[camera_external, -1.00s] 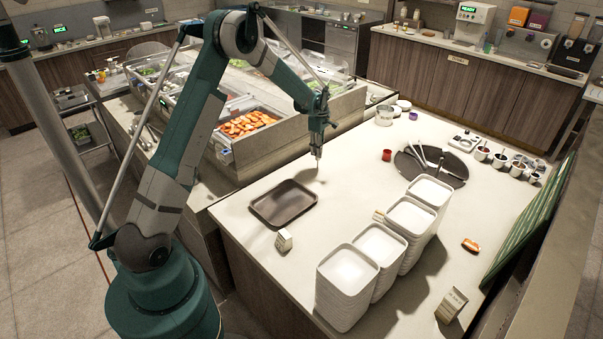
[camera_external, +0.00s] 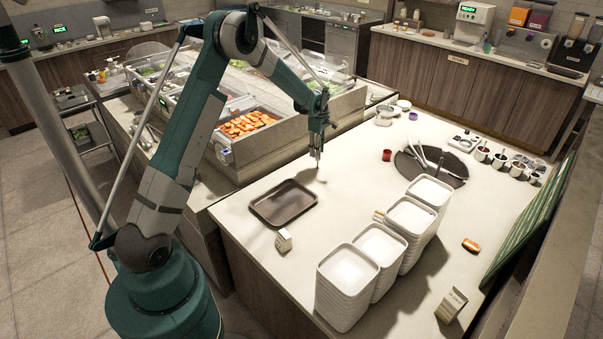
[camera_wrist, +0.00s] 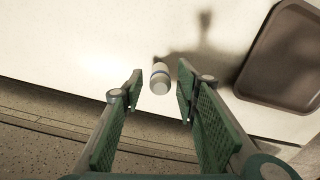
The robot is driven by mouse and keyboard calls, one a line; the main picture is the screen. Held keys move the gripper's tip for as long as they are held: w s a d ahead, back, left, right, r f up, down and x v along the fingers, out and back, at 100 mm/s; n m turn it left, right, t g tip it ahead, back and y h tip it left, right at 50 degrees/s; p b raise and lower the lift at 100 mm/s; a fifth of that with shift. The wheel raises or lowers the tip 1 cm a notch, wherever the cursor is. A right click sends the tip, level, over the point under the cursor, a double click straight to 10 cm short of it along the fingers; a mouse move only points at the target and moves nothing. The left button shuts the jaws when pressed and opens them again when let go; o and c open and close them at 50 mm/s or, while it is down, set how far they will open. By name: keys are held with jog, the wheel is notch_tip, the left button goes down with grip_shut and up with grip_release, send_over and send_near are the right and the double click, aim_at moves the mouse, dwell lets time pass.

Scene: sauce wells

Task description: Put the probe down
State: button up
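A small pale cylinder with a grey end and a bluish band, likely the probe (camera_wrist: 160,78), shows between and beyond the fingertips in the wrist view. My gripper (camera_wrist: 160,84) is open, with a visible gap between the cylinder and each finger. In the external view my gripper (camera_external: 316,152) points down over the pale counter, just behind the brown tray. Something thin shows below the fingertips there, too small to make out. I cannot tell whether the cylinder stands on the counter or how far below the fingers it is.
The brown tray (camera_external: 261,205) lies close by, with a small card (camera_external: 283,240) in front of it. Stacks of white dishes (camera_external: 343,282) stand to the right. A dark round inset (camera_external: 450,174), a red cup (camera_external: 387,155) and sauce wells (camera_external: 499,160) lie farther right. Counter around my gripper is clear.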

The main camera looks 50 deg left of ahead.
notch_tip(320, 180, up, 12)
dwell(0.6)
jog(key=shift+r, duration=0.1)
dwell(0.5)
jog(key=s+d+r+m+t, duration=0.2)
jog(key=s+d+r+m, duration=0.4)
jog(key=s+r, duration=0.45)
jog(key=s+d+r+m+t, duration=0.1)
jog(key=s+d+r+m, duration=0.3)
jog(key=s+d+r, duration=0.7)
jog(key=s+d+f+m+t, duration=0.1)
jog(key=s+d+m, duration=0.1)
jog(key=s, duration=0.7)
jog(key=s+d+f+m+t, duration=0.1)
jog(key=s+d+m, duration=0.1)
jog(key=s+m, duration=0.3)
jog(key=s+d+f+m+t, duration=0.1)
jog(key=s+d+m+t, duration=0.1)
jog(key=s, duration=1.1)
jog(key=shift+s+d+f+m, duration=0.4)
jog(key=shift+d+m, duration=0.15)
jog(key=shift+m, duration=0.45)
